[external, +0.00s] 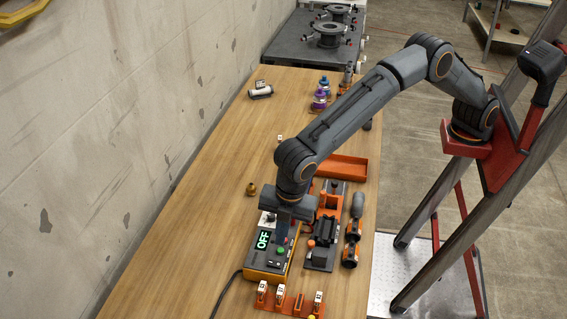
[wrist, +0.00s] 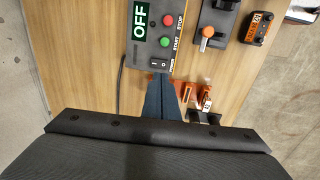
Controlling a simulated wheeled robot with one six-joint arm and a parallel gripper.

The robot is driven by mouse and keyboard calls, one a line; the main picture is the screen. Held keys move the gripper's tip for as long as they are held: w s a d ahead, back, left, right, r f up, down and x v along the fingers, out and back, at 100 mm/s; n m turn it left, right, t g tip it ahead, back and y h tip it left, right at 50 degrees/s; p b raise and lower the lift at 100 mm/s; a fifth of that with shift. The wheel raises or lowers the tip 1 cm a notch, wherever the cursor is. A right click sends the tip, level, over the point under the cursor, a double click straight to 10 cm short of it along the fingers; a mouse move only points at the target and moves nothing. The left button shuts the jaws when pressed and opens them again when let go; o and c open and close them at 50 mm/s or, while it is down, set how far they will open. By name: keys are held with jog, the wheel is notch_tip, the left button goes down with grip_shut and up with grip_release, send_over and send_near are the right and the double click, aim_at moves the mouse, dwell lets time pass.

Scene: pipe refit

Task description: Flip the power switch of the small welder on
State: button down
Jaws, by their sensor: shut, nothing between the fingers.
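The small welder (external: 262,272) is a yellow and dark grey box on the bench in the external view. Its top panel also shows in the wrist view (wrist: 150,52). Its display (wrist: 139,21) reads OFF in green letters. The panel has a red STOP button (wrist: 168,20) and a green START button (wrist: 165,42). The black rocker power switch (wrist: 159,64), marked POWER, sits at the panel's edge near my fingertips. My gripper (wrist: 161,84) is shut and empty, pointing down over the welder. I cannot tell whether its tips touch anything.
A dark fixture with an orange knob (wrist: 207,31) stands beside the welder. An orange rack (external: 289,303) with small white-topped pieces stands at the near end. An orange tray (external: 348,167) lies beyond. A cable (external: 222,293) runs from the welder's left. The bench's left part is clear.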

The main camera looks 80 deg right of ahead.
aim_at(270, 262)
jog(key=shift+s+r+b, duration=0.2)
jog(key=shift+r+b, duration=0.05)
jog(key=shift+r, duration=1.05)
jog(key=shift+s+r+b, duration=0.15)
jog(key=shift+r+b, duration=0.05)
jog(key=shift+r, duration=1.05)
jog(key=shift+w, duration=0.1)
jog(key=w+b, duration=0.1)
jog(key=b, duration=0.1)
jog(key=shift+w+r+b, duration=0.15)
jog(key=shift+r+b, duration=0.05)
jog(key=shift+b, duration=0.15)
jog(key=shift+f, duration=0.1)
jog(key=f+p, duration=0.1)
jog(key=f, duration=0.3)
jog(key=w+f+p, duration=0.1)
jog(key=f, duration=0.4)
jog(key=w+f+p, duration=0.1)
jog(key=f, duration=0.3)
jog(key=shift+f+p, duration=0.3)
jog(key=shift+p, duration=0.05)
jog(key=shift+f, duration=0.1)
